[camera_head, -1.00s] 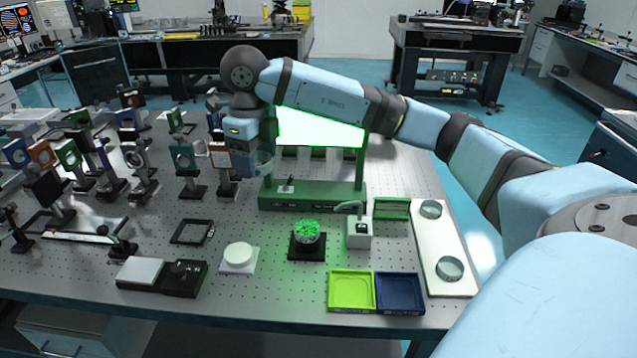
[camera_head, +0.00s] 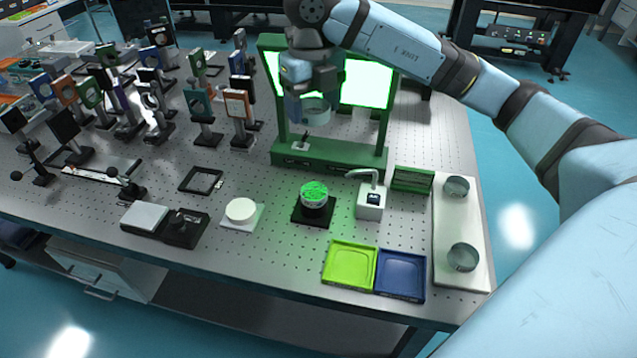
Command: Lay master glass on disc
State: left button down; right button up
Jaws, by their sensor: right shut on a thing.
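My right gripper (camera_head: 304,105) is shut on a round clear glass (camera_head: 318,113), which it holds in the air in front of the bright screen of the green frame. The gripper partly hides the glass. A round disc with a speckled green top (camera_head: 314,191) sits on a square black base (camera_head: 312,212), nearer the front of the table and well below the held glass. Two more round glass pieces, a far one (camera_head: 456,187) and a near one (camera_head: 463,257), sit on a white board at the right. My left gripper is not in view.
A white tap-like device (camera_head: 370,203) stands just right of the black base. A white round pad (camera_head: 241,210) lies to its left. Lime (camera_head: 350,264) and blue (camera_head: 401,275) trays sit at the front. The green frame (camera_head: 330,157) stands behind. Several optic mounts crowd the left.

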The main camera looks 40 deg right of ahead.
send_over(314, 191)
notch_tip(314, 191, down, 14)
jog(key=shift+r, duration=0.1)
jog(key=shift+f+b, duration=0.3)
jog(key=shift+f, duration=2.15)
jog(key=shift+f, duration=0.2)
jog(key=o, duration=1)
jog(key=shift+r, duration=0.2)
